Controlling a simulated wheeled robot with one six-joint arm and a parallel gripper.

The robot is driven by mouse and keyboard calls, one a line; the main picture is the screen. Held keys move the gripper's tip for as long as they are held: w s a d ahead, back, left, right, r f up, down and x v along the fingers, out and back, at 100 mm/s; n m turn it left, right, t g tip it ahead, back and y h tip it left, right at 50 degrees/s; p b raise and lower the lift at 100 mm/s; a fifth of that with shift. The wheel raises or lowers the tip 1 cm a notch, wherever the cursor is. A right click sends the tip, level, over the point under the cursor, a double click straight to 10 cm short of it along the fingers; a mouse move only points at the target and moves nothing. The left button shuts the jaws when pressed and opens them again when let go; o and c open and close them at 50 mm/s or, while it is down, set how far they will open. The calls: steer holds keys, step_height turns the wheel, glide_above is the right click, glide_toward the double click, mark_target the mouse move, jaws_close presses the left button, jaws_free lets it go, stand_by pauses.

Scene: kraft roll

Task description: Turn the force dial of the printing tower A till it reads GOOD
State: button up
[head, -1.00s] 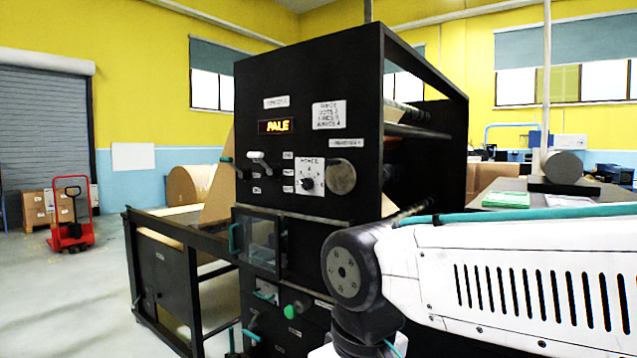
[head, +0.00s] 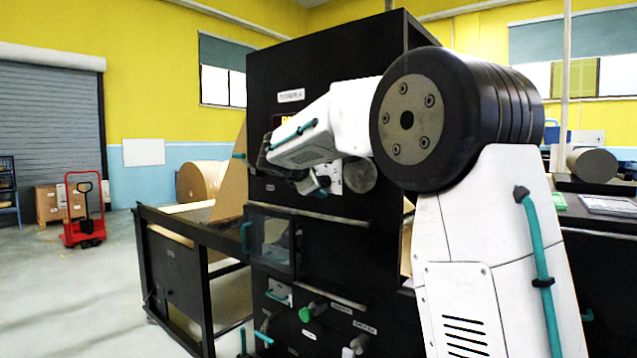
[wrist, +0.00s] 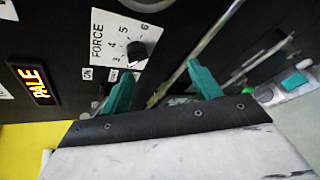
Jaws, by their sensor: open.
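The printing tower A (head: 330,62) is a tall black cabinet, in the middle of the head view. Its force dial (wrist: 137,51) is a small dark knob on a white plate marked FORCE with several numbers, at the top of the wrist view. The lit display (wrist: 35,82) reads PALE in the wrist view. In the head view my arm hides the dial and most of the display. My gripper (wrist: 162,87) is open and empty, with two teal fingers spread. In the wrist view the dial lies beyond the fingertips, apart from them, above the left finger.
A round metal disc (head: 360,175) sits on the panel right of my wrist. A glass-fronted door (head: 272,242) with a teal handle is below. A red pallet truck (head: 83,212) stands far left on open floor. A bench with a dark roll (head: 592,163) is at right.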

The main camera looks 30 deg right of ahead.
steer(key=n+t, duration=0.1)
steer(key=n, duration=0.1)
glide_toward(323, 182)
steer(key=x, duration=0.7)
steer(key=shift+w+f+h, duration=0.2)
steer(key=shift+w+h, duration=0.2)
steer(key=shift+w, duration=0.1)
steer(key=c, duration=1)
